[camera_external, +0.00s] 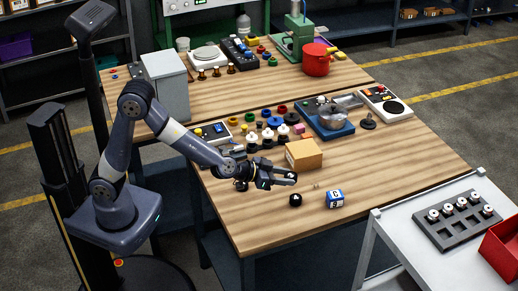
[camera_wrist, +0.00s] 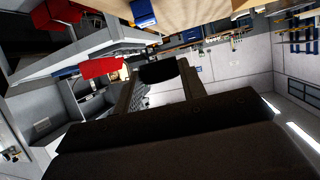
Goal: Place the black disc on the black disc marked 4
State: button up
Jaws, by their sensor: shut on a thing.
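My gripper (camera_external: 284,178) is over the front part of the wooden table, reaching to the right. In the wrist view its two fingers (camera_wrist: 158,88) are shut on a dark piece (camera_wrist: 158,73), which looks like the black disc. A small black disc (camera_external: 295,199) sits on the table just below and in front of the gripper, apart from it. I cannot read any mark on it, so I cannot tell which disc is marked 4.
A blue lettered cube (camera_external: 334,199) stands right of the small disc. A cardboard box (camera_external: 304,153) is behind the gripper. Coloured parts and a blue scale (camera_external: 330,128) fill the back. A grey rack (camera_external: 445,236) and red bin (camera_external: 502,249) are on the right cart. The table's front right is bare.

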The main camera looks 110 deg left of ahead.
aim_at(287, 173)
jog(key=a, duration=0.1)
jog(key=w+a, duration=0.1)
jog(key=a, duration=0.1)
jog(key=shift+w+f+n+g+y, duration=0.2)
jog(key=shift+f+n+g+y, duration=0.1)
jog(key=shift+n+g, duration=0.1)
notch_tip(287, 173, down, 5)
jog(key=shift+a+r+b, duration=0.1)
jog(key=shift+r+b, duration=0.05)
jog(key=shift+b, duration=0.4)
jog(key=shift+f+b, duration=0.3)
jog(key=shift+f, duration=2)
